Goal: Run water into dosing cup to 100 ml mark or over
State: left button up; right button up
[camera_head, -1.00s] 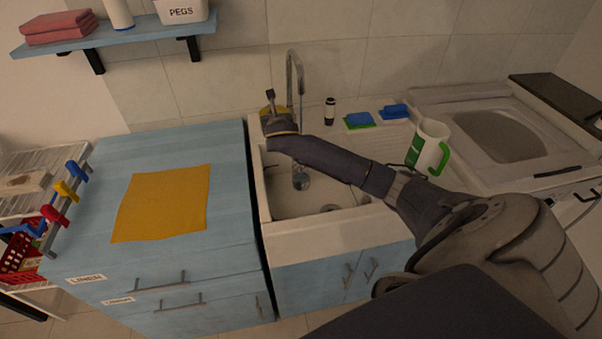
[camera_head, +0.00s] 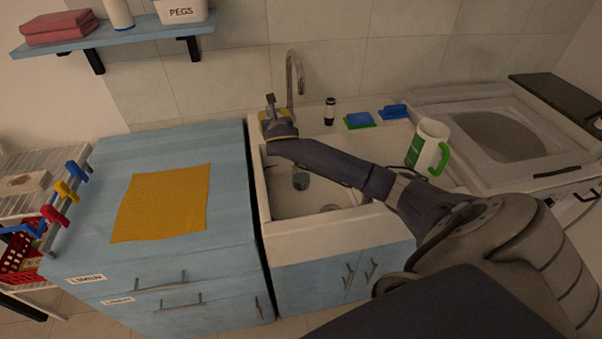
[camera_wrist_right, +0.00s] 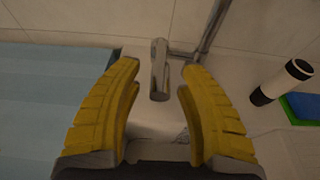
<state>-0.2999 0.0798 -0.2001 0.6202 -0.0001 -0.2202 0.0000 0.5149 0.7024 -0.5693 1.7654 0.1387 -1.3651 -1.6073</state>
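My right gripper (camera_head: 268,114) is at the tap's lever (camera_head: 270,99). In the right wrist view, the yellow fingers of the gripper (camera_wrist_right: 158,85) are spread apart, with the lever (camera_wrist_right: 159,70) between their tips and visible gaps on both sides. My left gripper is not in view.
A white jug with a green handle (camera_head: 428,146) stands right of the sink. A dark-and-white bottle (camera_head: 330,111) and blue-green sponges (camera_head: 358,120) sit behind the sink. A yellow cloth (camera_head: 162,203) lies on the blue cabinet (camera_head: 228,190). My right forearm crosses over the sink.

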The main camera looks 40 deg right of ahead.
jog(key=shift+o, duration=1.2)
jog(key=shift+s+a+r, duration=0.1)
jog(key=v, duration=0.6)
jog(key=shift+s, duration=0.3)
jog(key=shift+a+r, duration=0.15)
